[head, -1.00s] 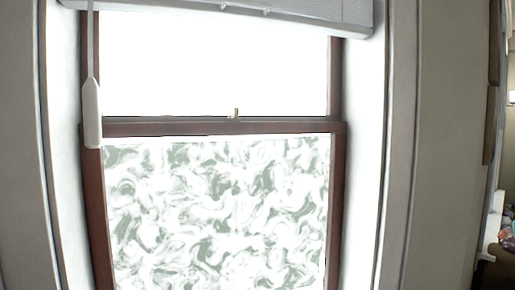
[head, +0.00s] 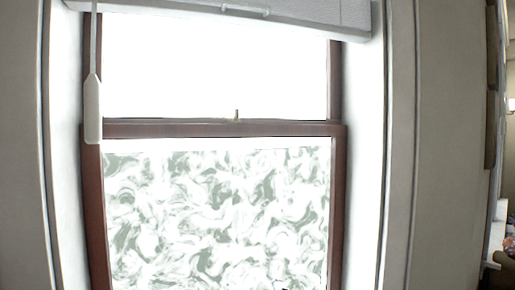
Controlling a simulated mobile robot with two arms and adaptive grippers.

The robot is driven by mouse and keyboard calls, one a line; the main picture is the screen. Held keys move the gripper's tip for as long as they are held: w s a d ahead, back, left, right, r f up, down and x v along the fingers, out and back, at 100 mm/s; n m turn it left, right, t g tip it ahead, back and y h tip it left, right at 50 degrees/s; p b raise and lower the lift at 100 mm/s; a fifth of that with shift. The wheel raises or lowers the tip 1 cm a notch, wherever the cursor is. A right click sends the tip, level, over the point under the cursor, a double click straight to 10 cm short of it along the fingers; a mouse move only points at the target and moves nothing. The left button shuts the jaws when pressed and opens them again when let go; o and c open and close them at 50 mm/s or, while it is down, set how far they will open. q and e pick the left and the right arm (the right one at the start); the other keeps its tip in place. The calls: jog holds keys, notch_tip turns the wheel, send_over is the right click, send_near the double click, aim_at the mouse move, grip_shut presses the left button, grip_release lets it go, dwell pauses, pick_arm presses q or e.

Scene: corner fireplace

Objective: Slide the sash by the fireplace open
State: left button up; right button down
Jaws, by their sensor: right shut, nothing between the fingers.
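The window's lower sash fills the middle of the head view, with a dark red-brown top rail (head: 200,130) and frosted, swirl-patterned glass (head: 215,215). The rail meets the bottom of the bright upper pane (head: 215,65), and no open gap shows between the two. A small latch (head: 236,114) stands on the middle of the rail. A tiny dark bit of my right gripper (head: 282,286) shows at the bottom edge, in front of the glass and well below the rail. It is shut and empty; most of it is out of view. My left gripper is not in view.
A white blind (head: 290,18) hangs across the top of the window. Its pull handle (head: 92,112) hangs at the left jamb, over the end of the rail. Pale window trim (head: 400,150) borders the right side. The fireplace is not clearly seen.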

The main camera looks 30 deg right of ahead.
aim_at(249, 141)
jog(key=a+r+n+t+y, duration=0.2)
jog(key=a+r+n+y, duration=0.2)
jog(key=r+n+y, duration=0.6)
jog(key=a+r+n+t+y, duration=0.25)
jog(key=r+n+y, duration=0.45)
jog(key=r+n, duration=0.55)
jog(key=w+d+r+n+g+h, duration=0.2)
jog(key=d+n+h, duration=0.1)
jog(key=d, duration=0.2)
jog(key=w+d+r+n+g+h, duration=0.2)
jog(key=d+r+n+h, duration=0.15)
jog(key=d, duration=0.25)
jog(key=p+x, duration=0.5)
jog(key=x, duration=0.4)
jog(key=shift+a, duration=0.2)
jog(key=shift+w+r+p, duration=0.2)
jog(key=shift+r+p, duration=0.3)
jog(key=shift+r, duration=0.05)
jog(key=shift+w+r+p, duration=0.2)
jog(key=shift+r+p, duration=0.25)
jog(key=shift+r, duration=0.1)
jog(key=shift+s+r+p, duration=0.2)
jog(key=shift+r+p, duration=0.2)
jog(key=shift+r, duration=0.3)
jog(key=shift+w, duration=0.1)
